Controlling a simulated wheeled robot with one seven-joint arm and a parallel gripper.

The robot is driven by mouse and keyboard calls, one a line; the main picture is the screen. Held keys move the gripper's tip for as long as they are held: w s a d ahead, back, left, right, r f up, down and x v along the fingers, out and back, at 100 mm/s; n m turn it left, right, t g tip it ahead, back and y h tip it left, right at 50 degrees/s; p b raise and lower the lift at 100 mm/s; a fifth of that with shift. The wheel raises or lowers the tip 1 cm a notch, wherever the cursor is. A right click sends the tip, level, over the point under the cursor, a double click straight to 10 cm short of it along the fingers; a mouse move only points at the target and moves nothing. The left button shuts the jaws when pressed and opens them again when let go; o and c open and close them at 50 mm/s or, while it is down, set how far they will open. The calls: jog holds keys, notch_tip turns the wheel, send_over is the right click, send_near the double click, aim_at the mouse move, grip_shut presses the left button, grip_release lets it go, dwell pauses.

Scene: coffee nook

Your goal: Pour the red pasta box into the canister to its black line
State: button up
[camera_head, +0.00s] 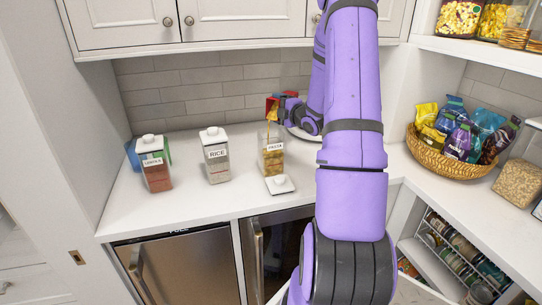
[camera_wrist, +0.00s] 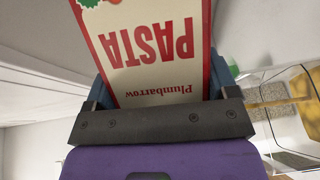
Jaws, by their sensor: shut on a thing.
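The red pasta box (camera_head: 271,106) is held tilted over the clear canister labelled PASTA (camera_head: 273,161). Yellow pasta shows in a narrow stream between the box and the canister mouth. Yellow-brown pasta fills much of the canister; its black line is too small to make out. My gripper (camera_head: 287,104) is shut on the box, above and right of the canister. In the wrist view the box (camera_wrist: 150,75) sits between the fingers, its PASTA lettering upside down. Clear canister edges with yellow pasta (camera_wrist: 307,108) show at the right there. The white lid (camera_head: 280,184) lies on the counter before the canister.
The RICE canister (camera_head: 216,166) and a LENTILS-like labelled canister (camera_head: 156,176) stand to the left, lidded. A blue and green item is behind the leftmost one. A wicker basket of bags (camera_head: 452,167) is at the right. The counter front (camera_head: 220,200) is clear.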

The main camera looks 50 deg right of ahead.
jog(key=shift+s, duration=0.15)
jog(key=shift+s+d, duration=0.25)
jog(key=shift+s, duration=0.25)
dwell(0.3)
